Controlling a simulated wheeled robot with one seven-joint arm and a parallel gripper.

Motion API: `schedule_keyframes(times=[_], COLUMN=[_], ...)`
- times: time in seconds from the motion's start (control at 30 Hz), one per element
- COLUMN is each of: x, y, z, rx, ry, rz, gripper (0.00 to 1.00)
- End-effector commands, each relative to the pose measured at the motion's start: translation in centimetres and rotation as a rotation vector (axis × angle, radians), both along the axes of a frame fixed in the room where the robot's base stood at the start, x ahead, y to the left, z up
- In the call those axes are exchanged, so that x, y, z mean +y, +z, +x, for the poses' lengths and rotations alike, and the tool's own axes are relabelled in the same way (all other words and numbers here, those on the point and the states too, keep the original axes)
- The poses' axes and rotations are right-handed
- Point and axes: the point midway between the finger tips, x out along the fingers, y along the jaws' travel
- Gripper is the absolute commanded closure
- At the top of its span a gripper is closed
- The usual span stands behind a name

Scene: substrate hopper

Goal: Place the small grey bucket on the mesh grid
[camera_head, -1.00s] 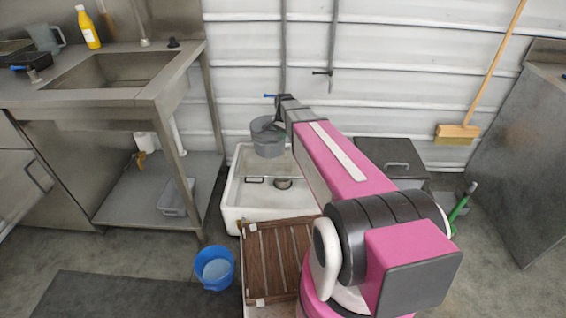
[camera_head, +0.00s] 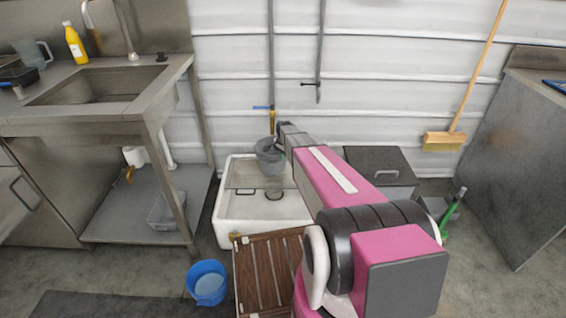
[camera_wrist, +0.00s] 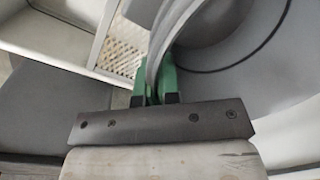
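The small grey bucket (camera_head: 270,160) is upright at the back of the white sink basin, over or on the mesh grid (camera_head: 241,177). I cannot tell whether its bottom touches the grid. My gripper (camera_head: 279,143) is at the bucket's back right rim in the head view. In the wrist view its green fingers (camera_wrist: 155,82) are closed on the bucket's rim (camera_wrist: 158,48). The bucket's curved grey wall fills the right of that view, and a patch of the mesh grid (camera_wrist: 122,48) shows left of it. The arm hides part of the basin.
The white basin (camera_head: 235,233) stands on the floor against the corrugated wall. A slatted wooden board (camera_head: 262,275) lies in front of it, with a blue bucket (camera_head: 208,284) to the left. A dark lidded box (camera_head: 380,165) stands to the right. A steel sink bench (camera_head: 150,105) is at left.

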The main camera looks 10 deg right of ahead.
Motion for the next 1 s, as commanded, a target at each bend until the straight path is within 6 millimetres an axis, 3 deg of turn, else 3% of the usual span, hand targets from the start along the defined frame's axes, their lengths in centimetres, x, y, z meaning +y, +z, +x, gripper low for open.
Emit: schedule_keyframes(times=[0.27, 0.5, 0.9, 1.0], x=[-0.7, -0.7, -0.7, -0.7], y=[-1.3, -4.4, -4.9, -4.8], z=[0.7, 0.7, 0.7, 0.7], rx=[-0.001, 0.0, -0.001, -0.001], ry=[0.001, 0.0, 0.0, 0.001], rz=[0.0, 0.0, 0.001, 0.0], gripper=[1.0, 1.0, 1.0, 0.71])
